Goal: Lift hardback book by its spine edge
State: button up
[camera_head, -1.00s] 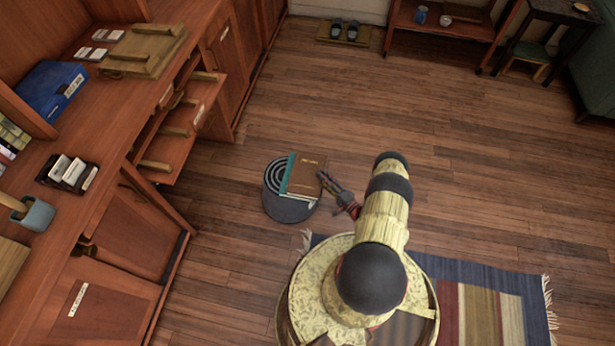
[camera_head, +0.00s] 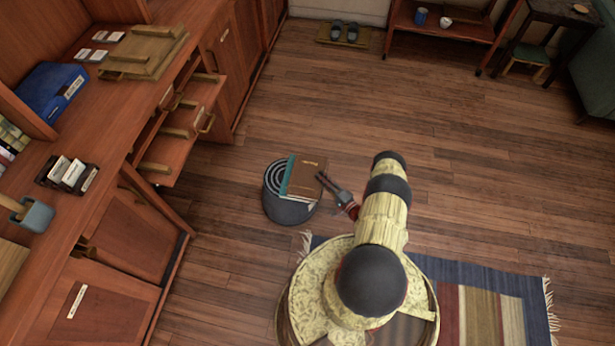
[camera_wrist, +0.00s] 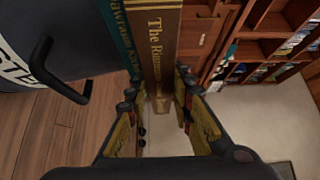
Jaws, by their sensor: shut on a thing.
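My gripper (camera_head: 321,178) is at the brown book's right edge in the head view. In the wrist view, the brown book's spine (camera_wrist: 158,42) with gold title letters stands between the two fingers of my gripper (camera_wrist: 157,103), which is shut on it. The teal book's spine (camera_wrist: 122,38) is just left of it, outside or behind the left finger. I cannot tell whether the brown book is clear of the stool.
A wooden desk (camera_head: 95,210) with pulled-out drawers (camera_head: 180,140) stands left of the stool. A striped rug (camera_head: 480,310) lies at the lower right. In the wrist view, a black handle (camera_wrist: 55,70) is on the left. The wooden floor (camera_head: 430,130) beyond the stool is clear.

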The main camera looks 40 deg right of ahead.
grip_shut()
dwell(0.3)
dwell(0.3)
